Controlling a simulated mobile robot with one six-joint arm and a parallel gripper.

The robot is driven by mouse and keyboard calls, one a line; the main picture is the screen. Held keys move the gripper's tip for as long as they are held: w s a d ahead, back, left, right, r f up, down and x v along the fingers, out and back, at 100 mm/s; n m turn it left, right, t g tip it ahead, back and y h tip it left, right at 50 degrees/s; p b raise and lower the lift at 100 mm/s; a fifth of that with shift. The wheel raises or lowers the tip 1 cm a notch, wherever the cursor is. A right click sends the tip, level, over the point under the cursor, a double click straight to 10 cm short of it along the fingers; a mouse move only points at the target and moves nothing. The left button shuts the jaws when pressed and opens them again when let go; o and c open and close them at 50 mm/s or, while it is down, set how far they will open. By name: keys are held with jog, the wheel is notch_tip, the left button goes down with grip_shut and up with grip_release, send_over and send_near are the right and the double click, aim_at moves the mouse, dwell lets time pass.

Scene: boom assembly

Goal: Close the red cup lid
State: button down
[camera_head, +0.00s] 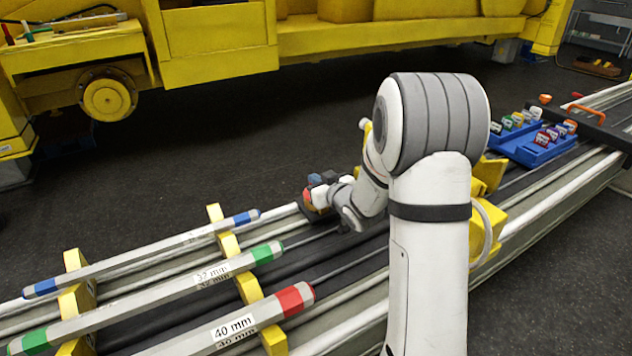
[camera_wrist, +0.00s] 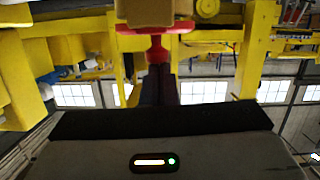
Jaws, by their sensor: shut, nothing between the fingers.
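A red part (camera_wrist: 157,52) shows at the top middle of the wrist view, just beyond my fingertips, with a wider red band above it. A tan block (camera_wrist: 145,11) partly covers that band. I cannot tell which part of the red thing is the lid, or how far it is open. My gripper (camera_wrist: 157,72) is shut, its dark fingers together and empty. Whether they touch the red part is unclear. In the head view, a small red piece (camera_head: 308,197) shows in a cluster left of my wrist. My arm hides much of that spot.
Metal bars with blue, green and red ends lie on yellow supports (camera_head: 228,243) at the left. A blue tray (camera_head: 545,152) with several coloured pieces stands at the right. A yellow machine frame (camera_head: 345,40) spans the back, with dark open floor before it.

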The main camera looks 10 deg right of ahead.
jog(key=r+p, duration=0.1)
jog(key=r, duration=0.1)
jog(key=r+p, duration=0.1)
jog(key=r, duration=0.2)
jog(key=shift+a+p, duration=0.2)
jog(key=shift+p, duration=0.15)
jog(key=s+d+r+m+g+h+b, duration=0.1)
jog(key=s+d+g+h, duration=0.15)
jog(key=s, duration=0.45)
jog(key=s+d+r+m+g+h+b, duration=0.1)
jog(key=s+d+h, duration=0.2)
jog(key=s, duration=0.4)
jog(key=s+a+m+g, duration=0.1)
jog(key=s+a+g, duration=0.2)
jog(key=s, duration=0.8)
jog(key=s+a+f+m+g, duration=0.1)
jog(key=s+g, duration=0.4)
jog(key=s, duration=0.6)
jog(key=shift+a+f+g+y, duration=0.25)
jog(key=shift+a+g+y, duration=0.15)
jog(key=shift+a, duration=0.5)
